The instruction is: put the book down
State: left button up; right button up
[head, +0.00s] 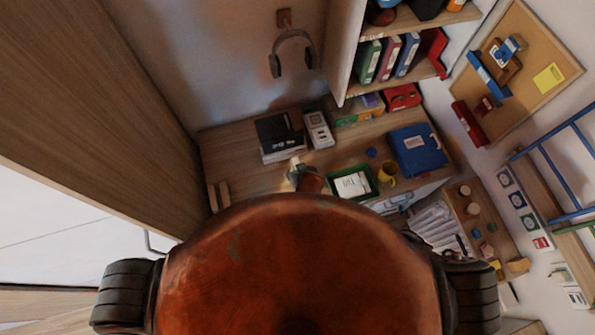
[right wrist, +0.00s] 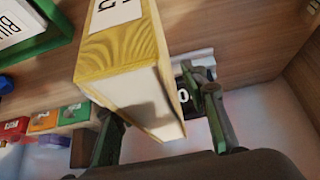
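In the right wrist view a thick yellow book (right wrist: 116,56) with pale page edges and a white label on one face stands out close to the camera, tilted. My right gripper (right wrist: 158,112) has one finger on each side of it, and the fingers look closed against its sides. The contact on the far side is partly hidden. My left gripper is not in view.
The wooden desk (head: 232,160) holds a dark book stack (head: 280,138), a white device (head: 318,130), a green-rimmed tray (head: 374,181), a yellow mug (head: 387,172) and a blue binder (head: 418,150). Bare wood shows at the desk's left. Shelves (head: 415,80) with folders rise behind.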

jog(key=shift+r, duration=0.1)
jog(key=v, duration=1.1)
jog(key=shift+s+d+r, duration=0.15)
jog(key=shift+s+r, duration=0.15)
jog(key=shift+r, duration=0.15)
